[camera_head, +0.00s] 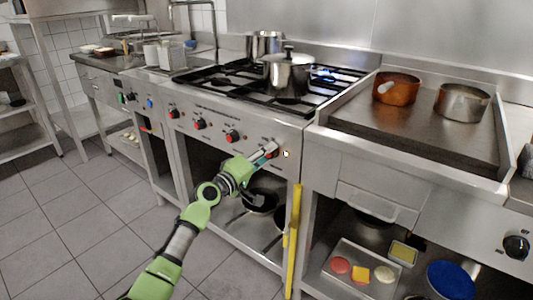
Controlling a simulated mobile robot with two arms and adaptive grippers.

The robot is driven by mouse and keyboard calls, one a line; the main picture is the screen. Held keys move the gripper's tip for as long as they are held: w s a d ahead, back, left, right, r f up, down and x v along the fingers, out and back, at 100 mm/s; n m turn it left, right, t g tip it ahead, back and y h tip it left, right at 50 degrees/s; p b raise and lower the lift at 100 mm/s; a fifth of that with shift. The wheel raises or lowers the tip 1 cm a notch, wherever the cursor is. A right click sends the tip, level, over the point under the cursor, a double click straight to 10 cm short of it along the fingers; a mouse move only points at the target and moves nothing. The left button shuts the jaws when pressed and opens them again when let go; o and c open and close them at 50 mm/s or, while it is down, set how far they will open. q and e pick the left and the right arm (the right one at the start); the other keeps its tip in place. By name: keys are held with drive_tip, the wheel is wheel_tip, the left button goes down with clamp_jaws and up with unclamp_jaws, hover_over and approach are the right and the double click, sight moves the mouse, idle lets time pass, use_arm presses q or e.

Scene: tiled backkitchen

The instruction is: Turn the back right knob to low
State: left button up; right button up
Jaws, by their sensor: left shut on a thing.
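The gas stove's front panel (190,108) carries a row of red-and-black knobs. Three of them show: a left one (173,113), a middle one (199,124) and one farther right (232,136). My left gripper (271,149) is at the right end of this row, shut on the rightmost knob, which its fingers mostly hide; I cannot read its setting. A small orange light (286,154) glows just right of the fingers. A blue flame (325,72) burns at the back right burner. My right gripper is not in view.
A lidded pot (287,73) stands on the front of the stove, with another pot (265,43) behind it. A yellow vertical bar (293,240) stands close to the right of my left arm. Pans (260,200) lie on the shelf below.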

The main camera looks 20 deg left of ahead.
use_arm(q)
drive_tip(key=shift+f+n, duration=0.1)
drive_tip(key=shift+n, duration=0.3)
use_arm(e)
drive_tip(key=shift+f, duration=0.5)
use_arm(q)
drive_tip(key=o, duration=1.1)
drive_tip(key=shift+s, duration=0.1)
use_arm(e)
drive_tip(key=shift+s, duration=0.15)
use_arm(q)
drive_tip(key=v, duration=1.2)
